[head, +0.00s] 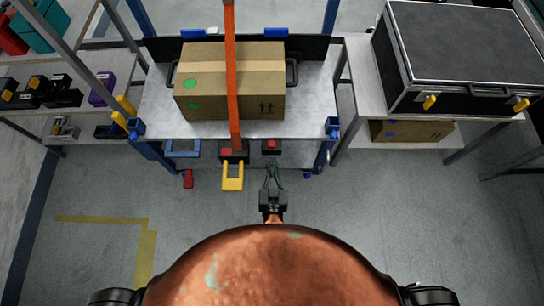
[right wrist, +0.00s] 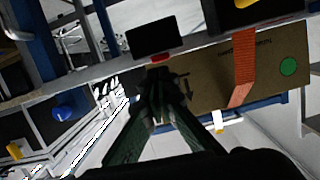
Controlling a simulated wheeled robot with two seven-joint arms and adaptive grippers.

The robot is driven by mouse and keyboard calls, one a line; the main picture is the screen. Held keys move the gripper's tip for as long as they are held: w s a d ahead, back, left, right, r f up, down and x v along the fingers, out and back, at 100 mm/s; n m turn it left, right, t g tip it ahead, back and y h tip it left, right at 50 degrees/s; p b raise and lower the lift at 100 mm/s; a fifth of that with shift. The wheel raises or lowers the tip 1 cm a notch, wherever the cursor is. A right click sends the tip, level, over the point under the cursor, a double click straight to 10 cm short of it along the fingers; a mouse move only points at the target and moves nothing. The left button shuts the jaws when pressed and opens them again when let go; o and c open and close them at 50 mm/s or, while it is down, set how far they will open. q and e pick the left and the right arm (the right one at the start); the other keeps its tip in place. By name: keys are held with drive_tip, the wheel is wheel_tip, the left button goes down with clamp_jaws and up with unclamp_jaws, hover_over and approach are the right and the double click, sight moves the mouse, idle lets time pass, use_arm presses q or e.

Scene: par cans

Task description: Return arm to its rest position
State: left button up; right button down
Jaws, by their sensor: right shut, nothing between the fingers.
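My right gripper (head: 272,168) is in front of the workbench, close below a small dark box with a red button (head: 271,145). Its dark green fingers are together and hold nothing. In the right wrist view the fingers (right wrist: 160,88) meet in front of the cardboard box (right wrist: 205,80); I cannot tell the exact gap there. My left gripper is not in view.
The cardboard box (head: 262,82) sits on the bench (head: 155,110) under an orange strap (head: 233,60) with a yellow handle (head: 232,177) hanging at the front. A black case (head: 465,45) stands on the right table. Shelves (head: 110,70) stand left.

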drive_tip(key=shift+s+r, duration=0.2)
drive_tip(key=shift+s, duration=0.2)
idle(0.3)
